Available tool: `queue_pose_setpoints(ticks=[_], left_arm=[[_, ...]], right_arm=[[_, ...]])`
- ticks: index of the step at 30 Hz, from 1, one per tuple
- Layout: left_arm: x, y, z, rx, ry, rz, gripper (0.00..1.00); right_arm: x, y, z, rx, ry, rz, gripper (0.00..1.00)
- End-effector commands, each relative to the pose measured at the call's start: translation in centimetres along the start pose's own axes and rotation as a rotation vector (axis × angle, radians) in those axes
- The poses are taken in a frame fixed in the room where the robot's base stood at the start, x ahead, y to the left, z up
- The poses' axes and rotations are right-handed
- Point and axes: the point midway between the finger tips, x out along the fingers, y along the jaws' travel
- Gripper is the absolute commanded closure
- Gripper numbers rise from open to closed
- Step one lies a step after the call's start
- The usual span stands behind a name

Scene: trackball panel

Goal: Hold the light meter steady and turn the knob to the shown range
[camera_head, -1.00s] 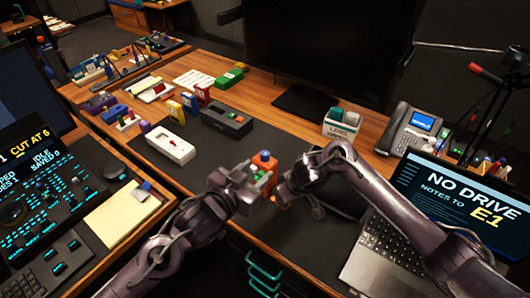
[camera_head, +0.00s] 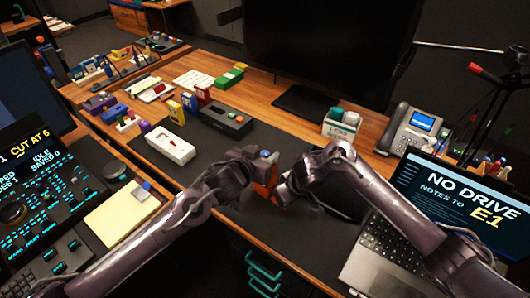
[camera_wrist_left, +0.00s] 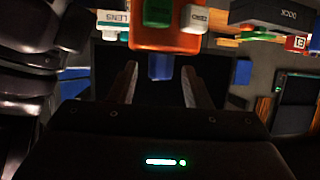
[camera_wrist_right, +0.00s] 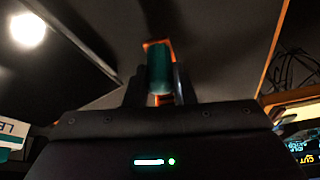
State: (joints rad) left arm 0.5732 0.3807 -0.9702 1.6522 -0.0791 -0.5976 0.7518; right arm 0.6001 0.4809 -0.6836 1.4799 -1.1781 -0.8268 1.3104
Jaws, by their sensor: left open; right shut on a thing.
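An orange device (camera_head: 265,188), which I take to be the light meter, stands between my two grippers in the head view. The left wrist view shows its orange body (camera_wrist_left: 165,38) with a green part (camera_wrist_left: 157,12), a white labelled part (camera_wrist_left: 194,18) and a blue knob (camera_wrist_left: 160,66). My left gripper (camera_wrist_left: 160,76) is open, its fingers on either side of the blue knob with gaps, not gripping it. My right gripper (camera_wrist_right: 159,88) is shut on a teal cylinder (camera_wrist_right: 159,68) at the orange device. The device's markings are hidden or too small to read.
A laptop (camera_head: 450,195) reads "NO DRIVE NOTES TO E1". A phone (camera_head: 415,130) and a lens box (camera_head: 341,125) stand at right.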

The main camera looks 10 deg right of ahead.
Motion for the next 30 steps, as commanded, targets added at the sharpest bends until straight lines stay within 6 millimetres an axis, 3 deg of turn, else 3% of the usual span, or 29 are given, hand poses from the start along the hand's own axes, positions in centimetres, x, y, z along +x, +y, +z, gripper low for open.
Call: queue_pose_setpoints(ticks=[5, 14, 24, 30], left_arm=[[1.18, 0.01, -0.05, 0.000, 0.001, 0.000, 0.56], [1.33, 0.01, -0.02, 0.000, 0.001, 0.000, 0.56], [1.31, 0.00, -0.01, 0.000, 0.001, 0.000, 1.00], [1.33, -0.04, -0.02, 0.005, 0.000, 0.010, 1.00]], right_arm=[[0.00, 0.03, -0.01, 0.001, 0.000, 0.001, 1.00], [0.00, 0.03, 0.00, 0.001, 0.000, 0.001, 1.00], [0.00, 0.02, 0.00, 0.000, 0.000, 0.000, 1.00], [0.00, 0.01, 0.00, 0.000, 0.000, 0.000, 1.00]])
